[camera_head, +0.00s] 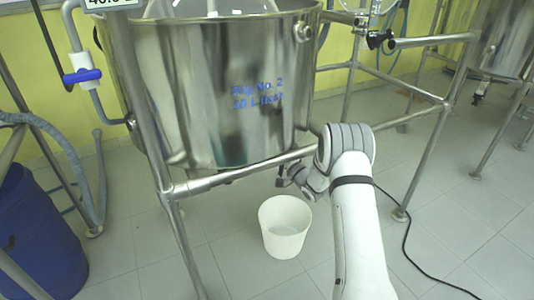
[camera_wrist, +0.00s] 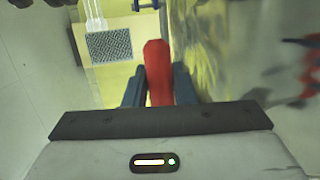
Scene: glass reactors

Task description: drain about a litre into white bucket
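The white bucket (camera_head: 285,245) stands upright on the tiled floor below and in front of the steel vessel (camera_head: 215,90), which bears blue lettering reading "No. 2". The bucket's inside looks pale; I cannot tell whether it holds liquid. My gripper (camera_head: 292,176) is under the vessel's lower right, above the bucket's back edge, its fingers partly hidden by my wrist. In the wrist view my gripper (camera_wrist: 159,82) has a red handle (camera_wrist: 157,62) between its two dark fingers, which appear to touch both sides. The drain outlet is hidden in the head view.
Steel frame legs and a crossbar (camera_head: 235,173) surround the vessel. A blue drum (camera_head: 38,240) stands at the left, beside a grey hose (camera_head: 75,165). A black cable (camera_head: 407,240) lies on the floor at the right. Floor around the bucket is clear.

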